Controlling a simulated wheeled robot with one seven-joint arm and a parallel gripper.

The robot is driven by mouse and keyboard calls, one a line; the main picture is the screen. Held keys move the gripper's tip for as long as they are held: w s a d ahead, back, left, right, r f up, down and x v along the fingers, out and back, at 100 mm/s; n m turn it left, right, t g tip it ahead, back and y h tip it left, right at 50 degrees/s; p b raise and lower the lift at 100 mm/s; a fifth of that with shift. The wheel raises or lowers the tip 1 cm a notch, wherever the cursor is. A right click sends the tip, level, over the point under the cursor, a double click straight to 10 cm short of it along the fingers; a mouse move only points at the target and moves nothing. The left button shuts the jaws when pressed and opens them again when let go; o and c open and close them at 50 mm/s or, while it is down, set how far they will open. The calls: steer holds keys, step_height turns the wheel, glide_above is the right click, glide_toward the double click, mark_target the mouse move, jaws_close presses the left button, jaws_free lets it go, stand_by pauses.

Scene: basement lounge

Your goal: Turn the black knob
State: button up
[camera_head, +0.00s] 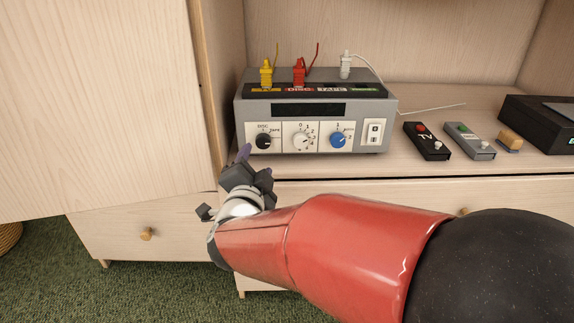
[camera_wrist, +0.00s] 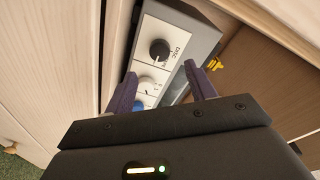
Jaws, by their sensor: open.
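The black knob (camera_head: 263,141) is on a white plate at the left end of the grey box's (camera_head: 390,104) front, under the label DISC. In the wrist view the black knob (camera_wrist: 160,50) shows ahead of my gripper, beyond the fingertips and in the space between their lines. My gripper (camera_head: 243,155) is just in front of and below the knob in the head view, seemingly apart from it. In the wrist view its two purple fingers (camera_wrist: 159,76) are spread apart with nothing between them. A white knob (camera_head: 302,141) and a blue knob (camera_head: 338,140) sit to the right.
Yellow (camera_head: 266,73), red (camera_head: 299,72) and white (camera_head: 345,64) plugs stand on top of the box. A black remote (camera_head: 427,141) and a grey remote (camera_head: 468,141) lie right of it. A cabinet door (camera_head: 105,100) stands close on the left.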

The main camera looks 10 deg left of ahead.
mark_target(263, 143)
steer(key=w, duration=0.5)
steer(key=w+a, duration=0.1)
steer(key=w, duration=0.1)
steer(key=shift+w+b, duration=0.3)
steer(key=c, duration=1)
steer(key=shift+o, duration=0.2)
